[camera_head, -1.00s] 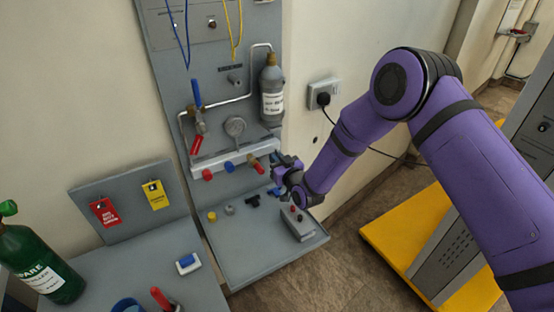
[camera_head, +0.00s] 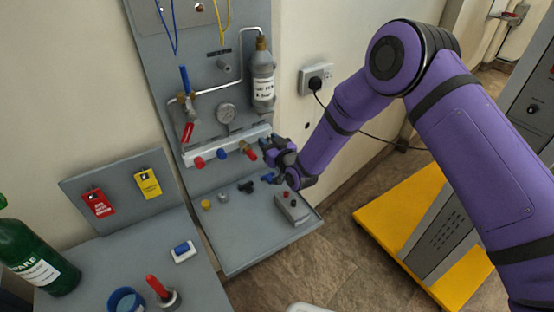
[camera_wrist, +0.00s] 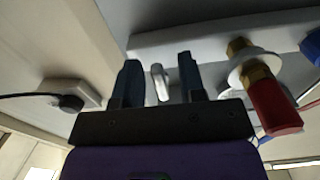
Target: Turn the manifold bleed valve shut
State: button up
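The manifold (camera_head: 235,139) is a pale bar across the lower part of the grey panel, with red and blue fittings below it. My gripper (camera_head: 272,146) is at its right end, right of the brass-and-red fitting (camera_head: 249,152). In the wrist view my gripper (camera_wrist: 158,80) is open, its two dark fingers pointing at the manifold (camera_wrist: 215,35). A small silvery lever (camera_wrist: 160,82), which looks like the bleed valve handle, shows between the fingers with gaps on both sides. The head view hides this lever behind my gripper. The brass-and-red fitting (camera_wrist: 268,90) is right of the fingers.
A grey cylinder (camera_head: 262,80) and a gauge (camera_head: 227,113) are above the manifold. A wall socket (camera_head: 316,77) with a plugged black cable is to the right. A shelf (camera_head: 245,240) below holds small fittings and a grey box (camera_head: 292,207). A yellow base (camera_head: 410,235) stands right.

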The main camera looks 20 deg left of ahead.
jog(key=shift+r, duration=0.95)
jog(key=s+d+r, duration=0.1)
jog(key=s+d, duration=0.7)
jog(key=s, duration=0.5)
jog(key=shift+s+d+r, duration=0.2)
jog(key=shift+s+r, duration=0.05)
jog(key=shift+s, duration=0.1)
